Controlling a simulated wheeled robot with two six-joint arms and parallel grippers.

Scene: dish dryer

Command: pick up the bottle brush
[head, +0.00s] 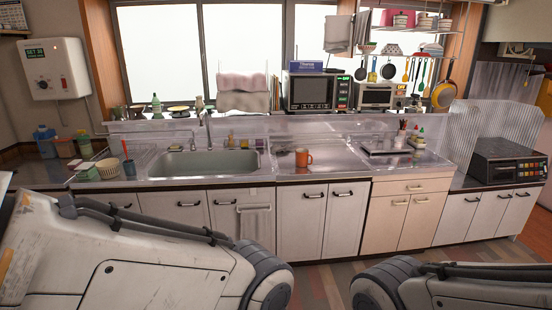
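I cannot clearly make out the bottle brush. A slim upright item with a blue lower part (129,168) stands at the dish rack on the left of the counter; it is too small to tell whether it is the brush. A holder with several thin upright tools (400,137) stands on the right of the counter, also too small to tell apart. Both my arms reach in along the bottom edge, well in front of the cabinets. Neither gripper is in view.
A metal sink (205,163) is set in the counter, with an orange mug (303,157) to its right. A black appliance (508,162) stands far right. The floor before the cabinets is partly visible.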

